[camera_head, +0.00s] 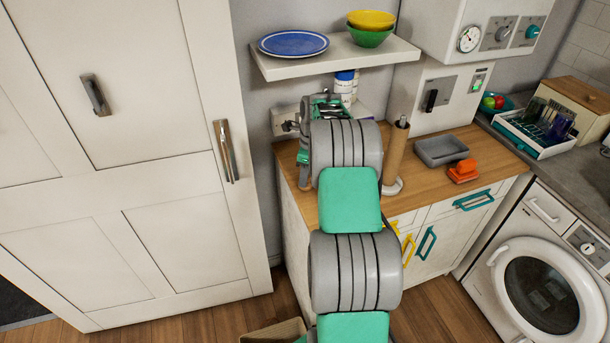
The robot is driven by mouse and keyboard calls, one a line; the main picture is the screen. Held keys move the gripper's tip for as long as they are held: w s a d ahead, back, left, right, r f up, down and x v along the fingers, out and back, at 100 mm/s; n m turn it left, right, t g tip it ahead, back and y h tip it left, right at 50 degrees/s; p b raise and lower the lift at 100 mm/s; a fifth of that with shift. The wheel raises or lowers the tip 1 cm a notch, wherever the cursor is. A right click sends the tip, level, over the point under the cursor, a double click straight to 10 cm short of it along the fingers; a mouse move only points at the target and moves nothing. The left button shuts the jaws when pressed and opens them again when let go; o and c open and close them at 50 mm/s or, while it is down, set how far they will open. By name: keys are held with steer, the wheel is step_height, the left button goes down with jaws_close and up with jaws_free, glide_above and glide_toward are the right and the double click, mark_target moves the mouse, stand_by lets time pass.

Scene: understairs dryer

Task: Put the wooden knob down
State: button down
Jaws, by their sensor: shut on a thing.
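My gripper (304,163) is at the far end of my arm, over the left back part of the wooden counter (440,190). My arm's thick grey joint covers most of it, and its fingertips are hardly visible. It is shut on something. A small brown piece (305,183) shows just below it, at counter level. This looks like the wooden knob, but it is mostly hidden and I cannot clearly tell its shape or whether it touches the counter.
A paper-towel post (396,155), a grey tray (440,151) and an orange object (463,171) stand right of my arm. A shelf (335,56) with a blue plate and bowls hangs above. A tall white cabinet (130,150) is left.

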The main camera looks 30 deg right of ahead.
steer(key=shift+f, duration=0.25)
steer(key=c, duration=1.1)
jaws_free()
steer(key=shift+o, duration=0.2)
step_height(320, 180, up, 12)
steer(key=s, duration=0.1)
steer(key=s+a+r+n+t, duration=0.1)
steer(key=s+a+r+n, duration=0.15)
steer(key=a+n, duration=0.35)
steer(key=s+a+r+n, duration=0.1)
steer(key=a+r+n, duration=0.3)
steer(key=a, duration=0.4)
steer(key=s+a+f+n+t+h, duration=0.1)
steer(key=s+a+f+n+t, duration=0.1)
steer(key=s+a+n, duration=1.2)
steer(key=s+f+n, duration=0.1)
steer(key=s+n, duration=0.2)
steer(key=shift+s+f+n, duration=0.2)
steer(key=shift+s+n, duration=0.2)
